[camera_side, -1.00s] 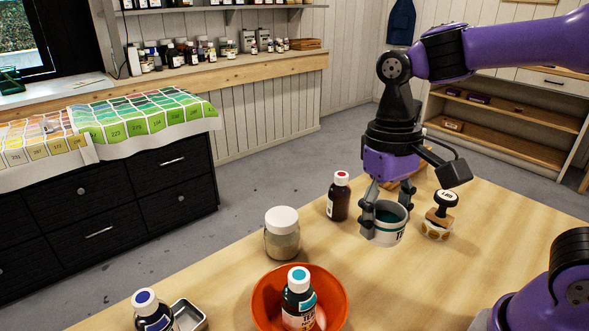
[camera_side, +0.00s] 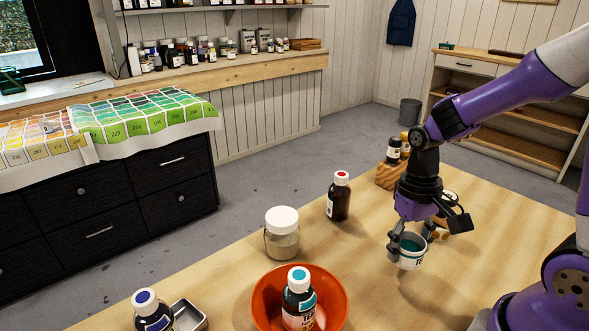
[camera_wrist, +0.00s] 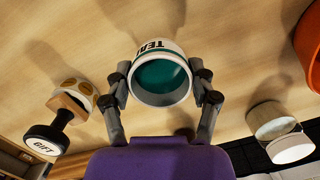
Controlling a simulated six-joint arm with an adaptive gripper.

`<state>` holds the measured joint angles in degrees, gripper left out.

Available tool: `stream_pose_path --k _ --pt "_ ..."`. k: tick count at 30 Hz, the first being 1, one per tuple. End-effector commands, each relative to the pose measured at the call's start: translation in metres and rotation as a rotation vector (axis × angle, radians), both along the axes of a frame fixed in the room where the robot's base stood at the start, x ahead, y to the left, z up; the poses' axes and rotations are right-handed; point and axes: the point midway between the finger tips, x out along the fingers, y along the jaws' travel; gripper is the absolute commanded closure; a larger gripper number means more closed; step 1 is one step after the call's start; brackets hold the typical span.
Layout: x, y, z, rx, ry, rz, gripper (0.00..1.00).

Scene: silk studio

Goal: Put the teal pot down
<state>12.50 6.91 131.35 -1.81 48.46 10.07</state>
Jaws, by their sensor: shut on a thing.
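The teal pot (camera_side: 412,261) is a small white pot with dark lettering, a dark rim line and teal inside. It is upright, low over the wooden table (camera_side: 490,285); I cannot tell whether its base touches the wood. My gripper (camera_side: 411,246) is shut on the pot, one finger on each side of its wall. In the wrist view the pot (camera_wrist: 160,52) sits between my two fingers (camera_wrist: 161,92), its teal inside showing.
A stamp (camera_wrist: 48,136) and a roll of round stickers (camera_wrist: 75,92) stand close by. A wooden block with bottles (camera_side: 392,174), a red-capped brown bottle (camera_side: 339,203), a white-lidded jar (camera_side: 282,240) and an orange bowl (camera_side: 262,308) holding a teal-capped bottle (camera_side: 299,295) surround open table.

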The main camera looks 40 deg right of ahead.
Motion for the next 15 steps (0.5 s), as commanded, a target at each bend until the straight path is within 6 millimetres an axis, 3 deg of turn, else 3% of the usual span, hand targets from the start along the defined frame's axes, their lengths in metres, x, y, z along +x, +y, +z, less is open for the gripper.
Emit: stream_pose_path --k 3,6,15 --pt "-0.001 0.001 -0.02 0.002 0.007 0.0 0.82" --pt "-0.001 0.001 -0.028 0.001 0.004 0.0 0.82" --pt "0.0 0.001 -0.03 -0.001 0.001 0.0 0.82"
